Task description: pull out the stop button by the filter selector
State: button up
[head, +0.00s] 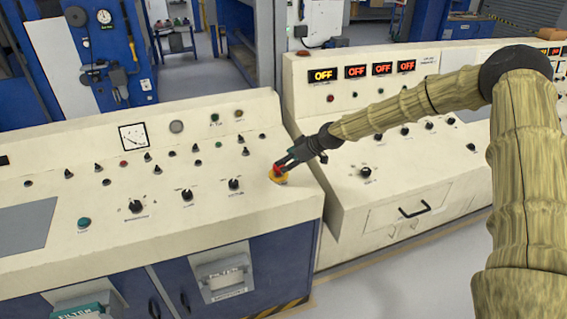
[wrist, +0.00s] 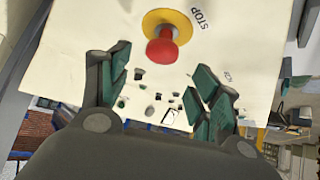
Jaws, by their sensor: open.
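The stop button is a red mushroom knob on a yellow round base (head: 280,179), at the right end of the left console's sloped top. In the wrist view its red knob (wrist: 162,48) is large at the top centre, beside the printed word STOP. My gripper (head: 284,165) is right over the button in the head view and partly covers it. In the wrist view my gripper (wrist: 163,72) has its green-padded fingers wide apart, with nothing held between them. The red knob lies towards the upper side of the gap between them; contact cannot be told. A black rotary knob (head: 234,184) sits left of the button.
The cream left console (head: 100,225) carries several other knobs and small switches, with a teal button (head: 84,223) at its left. The right console (head: 340,205) stands close beside it, with lit OFF displays (head: 355,71) and a black drawer handle (head: 414,209).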

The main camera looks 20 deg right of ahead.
jog(key=v, duration=0.7)
jog(key=shift+w, duration=0.1)
dwell(0.5)
